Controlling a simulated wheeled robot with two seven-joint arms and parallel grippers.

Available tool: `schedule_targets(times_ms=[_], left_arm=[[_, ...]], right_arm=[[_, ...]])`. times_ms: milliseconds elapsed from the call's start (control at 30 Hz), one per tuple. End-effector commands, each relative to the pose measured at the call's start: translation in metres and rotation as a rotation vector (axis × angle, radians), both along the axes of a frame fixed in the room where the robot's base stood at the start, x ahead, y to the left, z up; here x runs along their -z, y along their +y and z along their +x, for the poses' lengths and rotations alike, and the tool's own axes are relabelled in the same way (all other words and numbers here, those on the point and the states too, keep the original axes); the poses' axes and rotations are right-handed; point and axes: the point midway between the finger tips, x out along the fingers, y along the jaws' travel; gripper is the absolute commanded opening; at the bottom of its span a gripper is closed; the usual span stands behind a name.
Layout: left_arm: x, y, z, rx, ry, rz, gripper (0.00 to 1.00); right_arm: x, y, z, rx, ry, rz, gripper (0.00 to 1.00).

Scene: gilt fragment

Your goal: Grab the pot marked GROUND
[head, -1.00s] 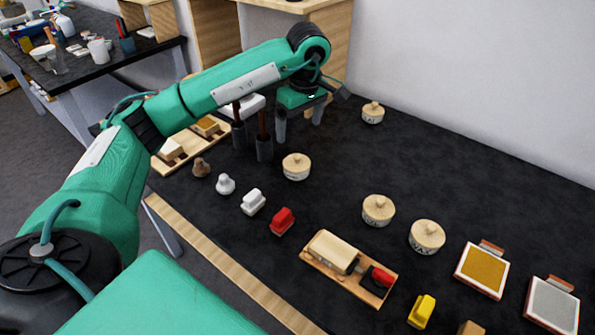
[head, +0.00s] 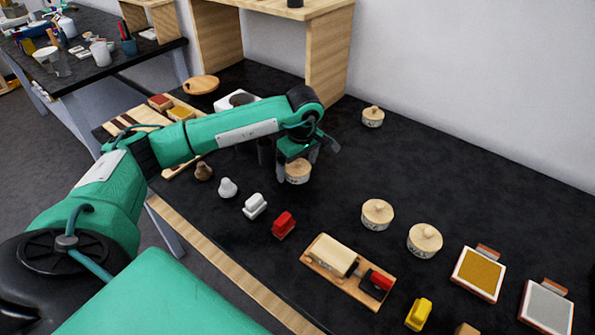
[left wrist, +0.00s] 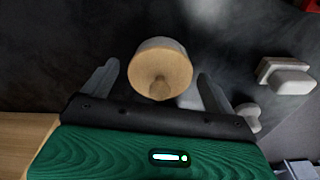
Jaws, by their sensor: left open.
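The gripper is open and holds nothing. Other pots stand at the back (head: 372,117), in the middle (head: 377,214) and to its right (head: 425,240). I cannot read which is marked GROUND. My right gripper is out of view.
A small white block (head: 255,206), a red one (head: 283,224), a pale knob (head: 227,187) and a brown one (head: 203,171) stand in front of the gripper. A wooden tray (head: 319,271) and framed pads (head: 478,273) lie nearer. The bench between the back and middle pots is clear.

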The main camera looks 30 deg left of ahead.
Motion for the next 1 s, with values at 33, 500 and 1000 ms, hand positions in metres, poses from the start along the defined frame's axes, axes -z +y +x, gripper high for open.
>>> schedule_targets(times_ms=[33,500,1000], left_arm=[[0.0002,0.0000,0.0001,0.000,0.000,0.000,0.90],[-0.0003,0.0001,0.0001,0.000,0.000,0.000,0.21],[-0.0061,0.0003,0.0008,-0.001,-0.003,0.000,0.00]], right_arm=[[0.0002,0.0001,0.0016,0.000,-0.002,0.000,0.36],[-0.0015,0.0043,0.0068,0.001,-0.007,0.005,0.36],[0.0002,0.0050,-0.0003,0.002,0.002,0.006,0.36]])
